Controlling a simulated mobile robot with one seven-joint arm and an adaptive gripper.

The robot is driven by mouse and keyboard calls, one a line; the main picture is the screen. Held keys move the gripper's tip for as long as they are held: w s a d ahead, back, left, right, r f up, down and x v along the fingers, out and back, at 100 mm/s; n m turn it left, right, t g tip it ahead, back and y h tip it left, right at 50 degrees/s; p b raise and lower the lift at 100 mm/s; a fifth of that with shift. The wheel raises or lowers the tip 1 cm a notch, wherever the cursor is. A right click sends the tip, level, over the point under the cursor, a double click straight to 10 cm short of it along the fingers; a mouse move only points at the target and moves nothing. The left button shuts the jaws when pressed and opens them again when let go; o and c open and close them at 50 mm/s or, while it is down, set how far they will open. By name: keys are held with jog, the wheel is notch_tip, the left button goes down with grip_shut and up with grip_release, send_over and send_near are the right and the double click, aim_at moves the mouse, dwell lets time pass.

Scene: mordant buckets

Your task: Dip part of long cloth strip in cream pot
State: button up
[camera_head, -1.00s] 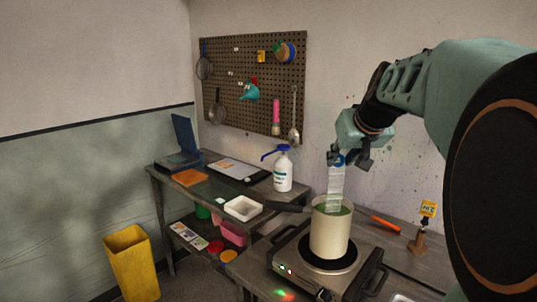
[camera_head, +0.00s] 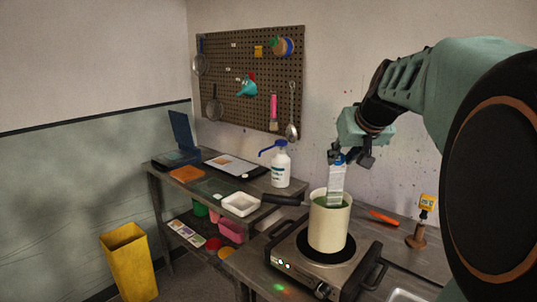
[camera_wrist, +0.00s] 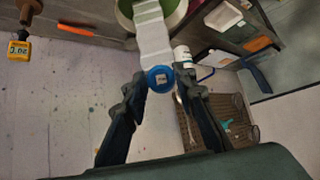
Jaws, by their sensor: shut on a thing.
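A long white cloth strip (camera_head: 336,188) hangs from my gripper (camera_head: 349,160), with its lower end inside the mouth of the cream pot (camera_head: 328,230). Green liquid shows in the pot, and the strip's lowest part is hidden there. The pot stands upright on a hot plate (camera_head: 288,262). In the wrist view, my gripper (camera_wrist: 161,82) is shut on a round blue piece (camera_wrist: 160,78) at the strip's top end. The strip (camera_wrist: 152,32) runs from it to the pot (camera_wrist: 124,14), which is cut off by the frame edge.
The pot's dark handle (camera_head: 284,200) points left. A white bottle with a blue pump (camera_head: 280,168) and a white tray (camera_head: 240,205) stand on the table to the left.

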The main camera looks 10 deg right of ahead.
dwell(1.0)
jog(key=shift+a, duration=0.1)
jog(key=shift+w+a, duration=0.1)
jog(key=shift+a, duration=0.6)
jog(key=shift+d, duration=0.1)
jog(key=shift+d+b, duration=0.4)
jog(key=shift+d, duration=0.35)
dwell(0.4)
jog(key=shift+a, duration=0.15)
